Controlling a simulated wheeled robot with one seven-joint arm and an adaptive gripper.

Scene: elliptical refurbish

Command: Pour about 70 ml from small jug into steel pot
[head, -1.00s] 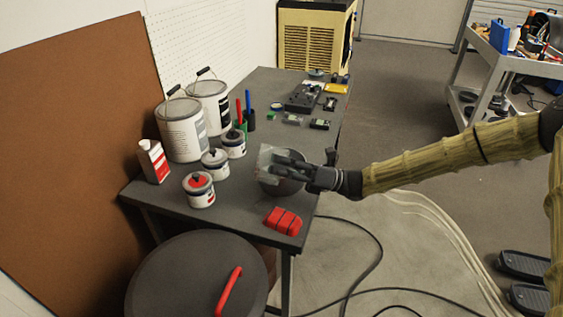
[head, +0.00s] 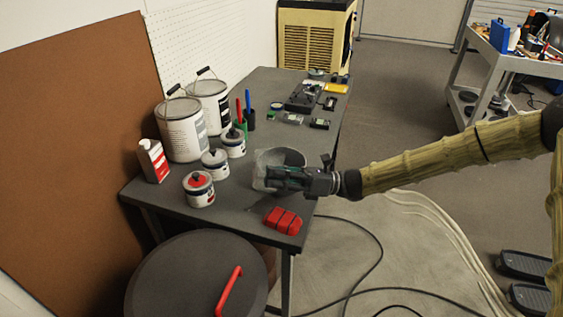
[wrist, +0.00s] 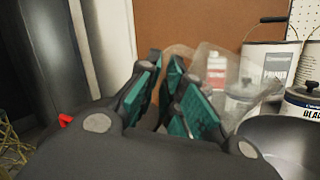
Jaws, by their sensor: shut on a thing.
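The small jug (head: 262,168) is clear and see-through. My gripper (head: 285,177) is shut on it, at the near left side of the steel pot. The jug also shows in the wrist view (wrist: 207,62), beyond the green finger pads (wrist: 178,100). Its exact tilt and any liquid in it are hard to make out. The steel pot (head: 292,156) is a dark grey bowl shape on the table, partly hidden behind my gripper and the jug. Its dark rim and inside show at the lower right of the wrist view (wrist: 285,138).
Small paint cans (head: 201,192) and large paint buckets (head: 181,135) stand left of the pot. A red and white bottle (head: 153,162) is at the table's left edge. Red blocks (head: 283,221) lie at the near edge. A round dark lid with a red handle (head: 229,290) is below.

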